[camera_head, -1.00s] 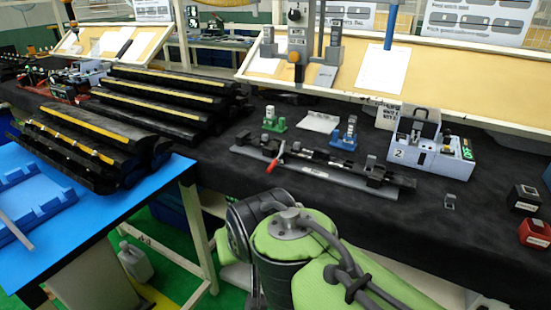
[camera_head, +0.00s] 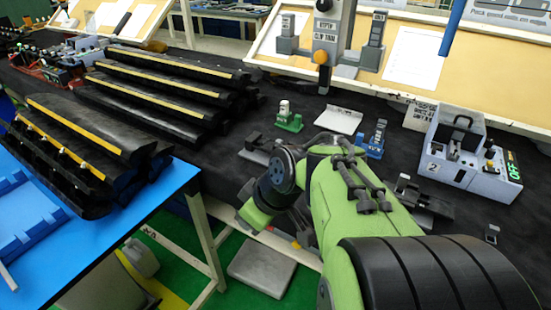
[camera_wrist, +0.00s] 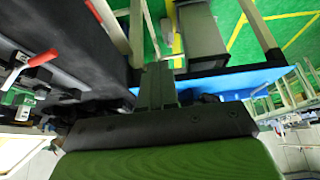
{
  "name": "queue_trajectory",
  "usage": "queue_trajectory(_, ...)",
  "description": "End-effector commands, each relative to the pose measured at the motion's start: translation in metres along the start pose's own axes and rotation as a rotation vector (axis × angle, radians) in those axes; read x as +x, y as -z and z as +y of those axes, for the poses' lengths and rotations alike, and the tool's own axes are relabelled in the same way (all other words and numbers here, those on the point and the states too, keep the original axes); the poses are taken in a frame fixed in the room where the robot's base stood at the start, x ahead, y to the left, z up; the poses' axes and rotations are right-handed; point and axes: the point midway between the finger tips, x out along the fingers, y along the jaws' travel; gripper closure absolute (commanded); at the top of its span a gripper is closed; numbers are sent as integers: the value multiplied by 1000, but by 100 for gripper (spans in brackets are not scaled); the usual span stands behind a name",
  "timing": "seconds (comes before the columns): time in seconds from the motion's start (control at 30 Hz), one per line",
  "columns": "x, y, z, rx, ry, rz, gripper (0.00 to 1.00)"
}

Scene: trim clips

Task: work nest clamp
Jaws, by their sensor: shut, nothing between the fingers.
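The long grey work nest fixture (camera_head: 425,201) lies on the black-covered bench. My green arm hides its middle and clamp handle in the head view; only its two ends show. In the wrist view the red clamp handle (camera_wrist: 43,58) sticks out at the left edge, beside the dark nest parts (camera_wrist: 62,93). My gripper (camera_wrist: 157,75) is shut and empty, to the right of the handle in that view and apart from it. My fingertips cannot be made out in the head view.
A green holder (camera_head: 289,122) and a blue holder (camera_head: 375,140) stand behind the fixture. A grey box machine (camera_head: 455,150) stands right. Black trim strips (camera_head: 165,85) are stacked left. A blue-topped table (camera_head: 150,205) stands at front left, its blue edge (camera_wrist: 235,82) near my gripper's view.

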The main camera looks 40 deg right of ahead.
Motion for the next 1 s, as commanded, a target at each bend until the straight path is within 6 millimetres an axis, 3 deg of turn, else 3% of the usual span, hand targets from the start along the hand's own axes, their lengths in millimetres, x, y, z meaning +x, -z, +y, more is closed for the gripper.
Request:
queue_trajectory(0.2,-10,-1,76,-50,32,136,100)
queue_trajectory(0.33,-30,-24,142,-90,-18,305,100)
queue_trajectory(0.43,-46,-48,177,-120,-90,418,100)
queue_trajectory(0.53,-56,-62,193,-141,-141,475,100)
queue_trajectory(0.67,-48,-61,196,-152,-151,489,100)
queue_trajectory(1.0,15,-27,202,-152,-147,486,100)
